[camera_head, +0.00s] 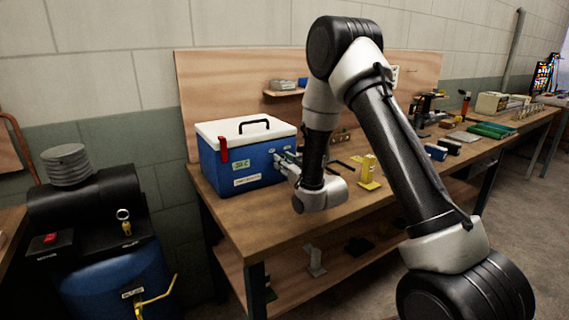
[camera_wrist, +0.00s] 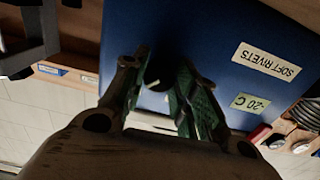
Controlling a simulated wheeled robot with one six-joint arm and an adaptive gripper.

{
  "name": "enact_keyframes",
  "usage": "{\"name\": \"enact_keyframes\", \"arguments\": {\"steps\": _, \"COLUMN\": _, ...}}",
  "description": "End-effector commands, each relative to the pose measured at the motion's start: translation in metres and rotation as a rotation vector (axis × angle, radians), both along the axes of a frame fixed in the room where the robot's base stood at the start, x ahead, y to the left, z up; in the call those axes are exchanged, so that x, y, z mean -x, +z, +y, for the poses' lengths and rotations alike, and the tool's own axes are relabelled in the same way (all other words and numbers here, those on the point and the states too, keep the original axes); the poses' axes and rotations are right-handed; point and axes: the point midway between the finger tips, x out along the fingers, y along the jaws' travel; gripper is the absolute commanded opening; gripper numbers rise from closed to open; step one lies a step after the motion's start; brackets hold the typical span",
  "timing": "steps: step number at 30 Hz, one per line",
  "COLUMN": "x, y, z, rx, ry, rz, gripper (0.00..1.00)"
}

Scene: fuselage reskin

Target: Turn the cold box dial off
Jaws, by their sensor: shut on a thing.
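The cold box (camera_head: 212,165) is blue with a white lid and a black handle. It stands at the left end of the workbench with its lid closed. It also fills the upper middle of the wrist view (camera_wrist: 215,35), upside down, with "SOFT RIVETS" and "-20 C" labels. My gripper (camera_head: 278,158) reaches the box's front face near its right side. In the wrist view my gripper (camera_wrist: 164,68) has its two fingers on either side of the dark dial (camera_wrist: 155,74), shut on it. The fingers hide most of the dial, and its setting cannot be read.
The wooden workbench (camera_head: 262,231) has bare room in front of the box. A yellow bracket (camera_head: 368,171) and several tools stand to the right, partly behind my arm. A red latch (camera_head: 224,150) is on the box's left. A black-and-blue machine (camera_head: 90,205) stands left of the bench.

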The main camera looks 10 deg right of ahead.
Motion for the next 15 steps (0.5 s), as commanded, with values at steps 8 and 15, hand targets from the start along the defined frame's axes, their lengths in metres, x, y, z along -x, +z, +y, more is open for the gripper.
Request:
{"name": "enact_keyframes", "arguments": {"steps": 8, "x": 0.0001, "y": -0.0001, "z": -0.0001, "rx": 0.084, "ry": 0.0, "rz": -0.027, "gripper": 0.05}}
{"name": "enact_keyframes", "arguments": {"steps": 15, "x": 0.0, "y": 0.0, "z": -0.0005, "rx": 0.26, "ry": 0.0, "rz": -0.084, "gripper": 0.05}}
